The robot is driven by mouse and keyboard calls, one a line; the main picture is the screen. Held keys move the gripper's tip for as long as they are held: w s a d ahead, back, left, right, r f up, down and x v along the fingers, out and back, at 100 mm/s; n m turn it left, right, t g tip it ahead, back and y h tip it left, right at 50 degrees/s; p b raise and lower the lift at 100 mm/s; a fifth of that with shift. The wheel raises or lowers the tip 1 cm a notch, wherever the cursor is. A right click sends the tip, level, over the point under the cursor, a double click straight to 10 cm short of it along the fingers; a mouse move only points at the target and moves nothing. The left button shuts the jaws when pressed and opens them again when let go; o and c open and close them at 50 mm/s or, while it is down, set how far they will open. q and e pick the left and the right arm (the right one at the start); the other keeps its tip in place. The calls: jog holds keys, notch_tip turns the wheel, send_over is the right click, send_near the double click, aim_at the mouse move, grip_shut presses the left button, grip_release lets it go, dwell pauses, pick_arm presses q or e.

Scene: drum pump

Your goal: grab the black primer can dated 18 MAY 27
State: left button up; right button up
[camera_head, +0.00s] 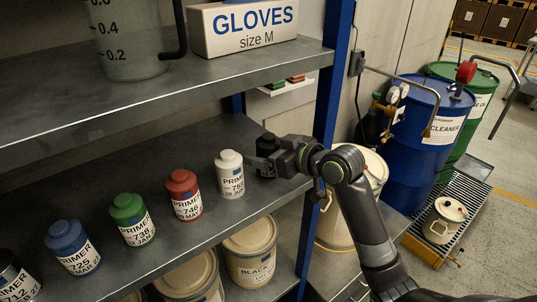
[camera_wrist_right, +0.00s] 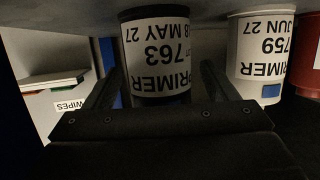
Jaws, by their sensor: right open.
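The black primer can (camera_wrist_right: 158,60) is labelled PRIMER 763, and its date line reads "8 MAY 27" with the front part cut off. It shows upside down in the right wrist view, between the two fingers of my right gripper (camera_wrist_right: 157,82). The fingers are apart, one on each side of the can, and I cannot tell whether either touches it. In the head view the can (camera_head: 267,142) stands at the right end of the middle shelf, mostly hidden by my right gripper (camera_head: 260,163). My left gripper is not in view.
A white can (camera_head: 229,173) stands just left of the black one, labelled 759, JUN 27, in the wrist view (camera_wrist_right: 262,60). Red (camera_head: 183,194), green (camera_head: 131,219) and blue (camera_head: 72,246) cans follow leftward. The blue shelf post (camera_head: 330,90) is close by my right arm.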

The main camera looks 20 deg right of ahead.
jog(key=c, duration=1.2)
jog(key=shift+c, duration=0.3)
jog(key=shift+r, duration=0.2)
